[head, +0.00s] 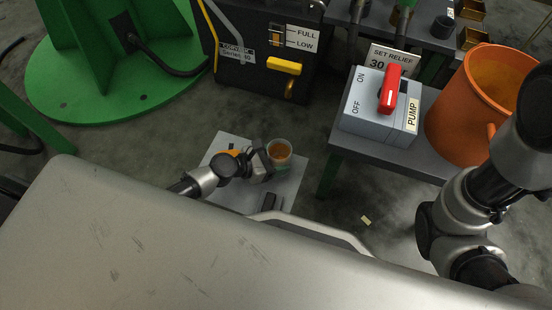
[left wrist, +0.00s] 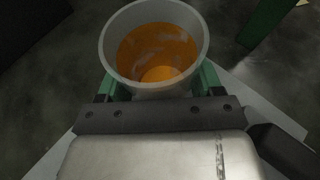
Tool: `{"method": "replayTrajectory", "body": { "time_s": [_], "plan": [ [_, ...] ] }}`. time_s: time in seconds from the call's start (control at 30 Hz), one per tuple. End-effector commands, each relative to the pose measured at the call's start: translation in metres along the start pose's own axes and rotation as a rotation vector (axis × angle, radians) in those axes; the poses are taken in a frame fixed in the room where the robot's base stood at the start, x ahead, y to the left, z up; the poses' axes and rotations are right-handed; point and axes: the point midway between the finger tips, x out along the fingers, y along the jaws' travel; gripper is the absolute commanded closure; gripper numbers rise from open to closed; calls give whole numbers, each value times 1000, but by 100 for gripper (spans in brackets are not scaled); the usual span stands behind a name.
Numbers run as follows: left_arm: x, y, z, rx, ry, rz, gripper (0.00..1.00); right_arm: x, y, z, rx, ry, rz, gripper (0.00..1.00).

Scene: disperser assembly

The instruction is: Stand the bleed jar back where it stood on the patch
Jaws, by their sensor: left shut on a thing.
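The bleed jar (head: 279,153) is a pale, see-through cup with orange liquid inside. My left gripper (head: 270,163) is shut on it, and the jar looks about upright. In the left wrist view the jar (left wrist: 154,50) sits between the green fingers of the gripper (left wrist: 157,84), its open mouth facing up. The patch (head: 229,138) is a light grey sheet on the floor. In the head view the jar overlaps its far right part. I cannot tell whether the jar's base touches it; the base is hidden. My right gripper is not in view.
An orange thing (head: 231,152) lies on the patch beside my left wrist. Dark pieces (head: 270,201) lie near its front edge. A low table with the pump switch box (head: 378,112) and an orange bucket (head: 470,115) stands at right. A black tank (head: 262,50) stands behind.

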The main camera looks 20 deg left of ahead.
Motion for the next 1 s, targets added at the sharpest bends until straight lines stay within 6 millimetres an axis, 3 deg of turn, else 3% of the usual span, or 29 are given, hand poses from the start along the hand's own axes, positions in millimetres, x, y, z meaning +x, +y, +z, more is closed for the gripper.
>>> {"method": "replayTrajectory", "body": {
  "time_s": [0.03,0.17,0.53,0.67,1.0],
  "plan": [
    [0,0,-1,0,0,0,29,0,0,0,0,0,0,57],
    [0,0,0,0,0,0,9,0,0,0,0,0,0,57],
    [-4,0,4,-1,2,0,8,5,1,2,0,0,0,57],
    [-24,-1,4,-4,3,1,8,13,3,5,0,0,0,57],
    [-96,-1,5,-2,3,1,8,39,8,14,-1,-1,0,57]
  ]
}}
